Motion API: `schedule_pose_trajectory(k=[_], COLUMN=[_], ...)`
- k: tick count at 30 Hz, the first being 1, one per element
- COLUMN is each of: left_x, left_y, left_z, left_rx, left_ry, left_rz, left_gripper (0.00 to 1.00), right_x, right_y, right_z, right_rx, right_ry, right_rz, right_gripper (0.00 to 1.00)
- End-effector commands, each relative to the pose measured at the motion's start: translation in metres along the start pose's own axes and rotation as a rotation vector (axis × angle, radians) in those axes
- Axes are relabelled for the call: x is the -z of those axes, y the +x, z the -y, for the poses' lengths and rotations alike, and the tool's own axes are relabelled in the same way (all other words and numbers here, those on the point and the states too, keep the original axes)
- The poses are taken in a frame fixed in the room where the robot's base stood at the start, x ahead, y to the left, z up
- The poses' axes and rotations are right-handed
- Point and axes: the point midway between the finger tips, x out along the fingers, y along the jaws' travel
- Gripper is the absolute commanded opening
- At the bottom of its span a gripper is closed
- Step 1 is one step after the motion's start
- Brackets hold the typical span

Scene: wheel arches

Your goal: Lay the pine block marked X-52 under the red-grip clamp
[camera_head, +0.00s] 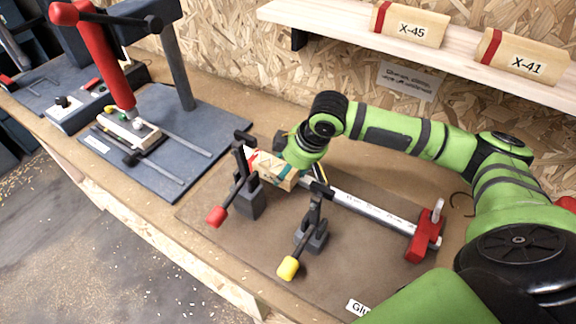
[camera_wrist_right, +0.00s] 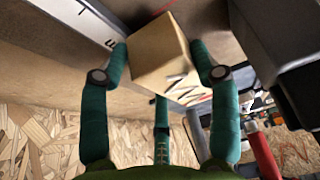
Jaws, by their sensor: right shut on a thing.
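My right gripper (camera_head: 285,172) is shut on a pale pine block (camera_head: 268,168), at the back of the brown board. In the right wrist view the block (camera_wrist_right: 160,55) sits between the teal fingers (camera_wrist_right: 165,65). Dark strokes show on one face, but the full marking cannot be read. The red-grip clamp (camera_head: 248,197) stands just in front of and left of the block, its red handle reaching toward the front left. The clamp partly overlaps the block in the head view; whether they touch is unclear. My left gripper is not in view.
A yellow-grip clamp (camera_head: 312,232) stands right of the red-grip clamp. A pale marked bar (camera_head: 365,208) runs behind to a red stop (camera_head: 425,238). Blocks X-45 (camera_head: 411,24) and X-41 (camera_head: 522,56) lie on the shelf. A red-handled press (camera_head: 165,125) stands left.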

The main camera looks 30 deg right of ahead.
Motion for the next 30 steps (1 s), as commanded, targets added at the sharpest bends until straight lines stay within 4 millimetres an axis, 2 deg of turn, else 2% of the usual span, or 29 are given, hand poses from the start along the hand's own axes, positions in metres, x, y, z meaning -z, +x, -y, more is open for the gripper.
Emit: schedule_pose_trajectory(k=[17, 18, 19, 30], left_x=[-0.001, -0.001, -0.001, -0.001], left_y=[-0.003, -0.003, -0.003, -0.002], left_z=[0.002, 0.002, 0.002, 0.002], left_rx=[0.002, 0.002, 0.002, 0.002], left_ry=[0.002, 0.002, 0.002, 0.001], left_rz=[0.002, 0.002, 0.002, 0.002], left_gripper=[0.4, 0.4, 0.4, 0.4], right_x=[-0.004, -0.005, -0.005, -0.005], right_y=[0.011, 0.011, 0.011, 0.01], right_z=[0.0, 0.0, 0.0, 0.0], right_rx=[0.0, 0.0, 0.0, 0.0], right_ry=[0.0, 0.0, 0.0, 0.0], right_rz=[-0.001, 0.001, 0.001, 0.001], right_gripper=[0.26, 0.74, 0.86, 0.86])
